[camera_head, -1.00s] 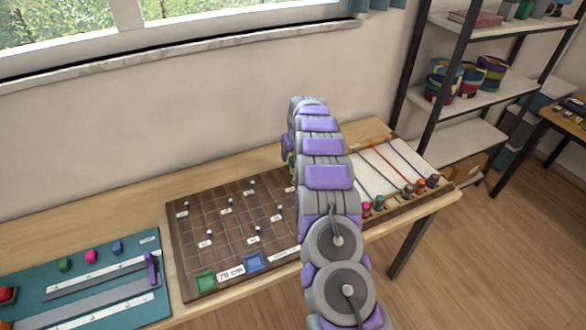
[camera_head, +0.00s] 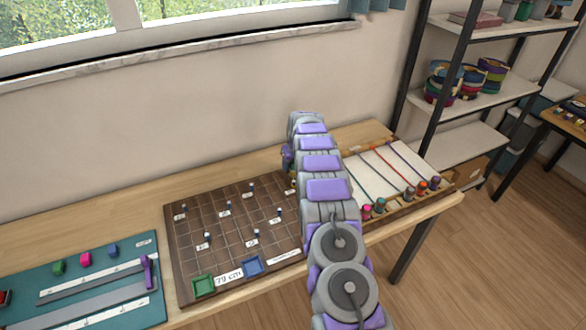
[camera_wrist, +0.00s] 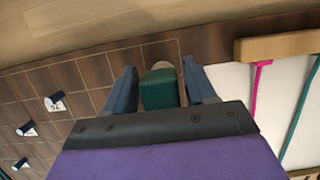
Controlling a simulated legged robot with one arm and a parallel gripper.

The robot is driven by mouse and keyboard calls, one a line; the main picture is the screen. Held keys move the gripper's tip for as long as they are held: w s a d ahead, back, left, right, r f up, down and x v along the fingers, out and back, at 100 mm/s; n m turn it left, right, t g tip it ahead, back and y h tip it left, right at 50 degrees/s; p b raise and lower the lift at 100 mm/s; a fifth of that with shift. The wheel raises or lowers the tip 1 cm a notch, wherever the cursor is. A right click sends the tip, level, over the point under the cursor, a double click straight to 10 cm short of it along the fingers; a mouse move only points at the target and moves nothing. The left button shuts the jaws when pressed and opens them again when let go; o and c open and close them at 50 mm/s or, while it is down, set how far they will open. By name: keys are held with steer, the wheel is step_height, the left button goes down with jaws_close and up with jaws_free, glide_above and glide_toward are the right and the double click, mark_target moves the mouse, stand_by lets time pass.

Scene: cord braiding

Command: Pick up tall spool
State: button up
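In the wrist view, a dark green spool (camera_wrist: 160,88) with a pale wooden end stands at the far edge of the brown grid board. My gripper (camera_wrist: 160,80) has its two blue-grey fingers on either side of the spool. The fingers are spread, with narrow gaps between them and the green sides, so the gripper looks open around it. In the head view my arm covers the gripper and nearly all of the spool.
The brown grid board (camera_head: 222,207) carries several small pegs with labels. A white cord panel (camera_head: 395,180) with coloured cords and spools lies to the right. A teal mat (camera_head: 30,270) with small cubes lies to the left. Bare wood (camera_head: 130,205) runs along the wall.

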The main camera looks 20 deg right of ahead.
steer(key=c, duration=0.8)
steer(key=shift+c, duration=0.2)
steer(key=shift+r+p, duration=0.75)
steer(key=shift+r, duration=1.05)
steer(key=s+a+r+p, duration=0.1)
steer(key=s+a+p, duration=0.2)
steer(key=s, duration=1.2)
steer(key=shift+s+a+r, duration=0.2)
steer(key=shift+a, duration=0.45)
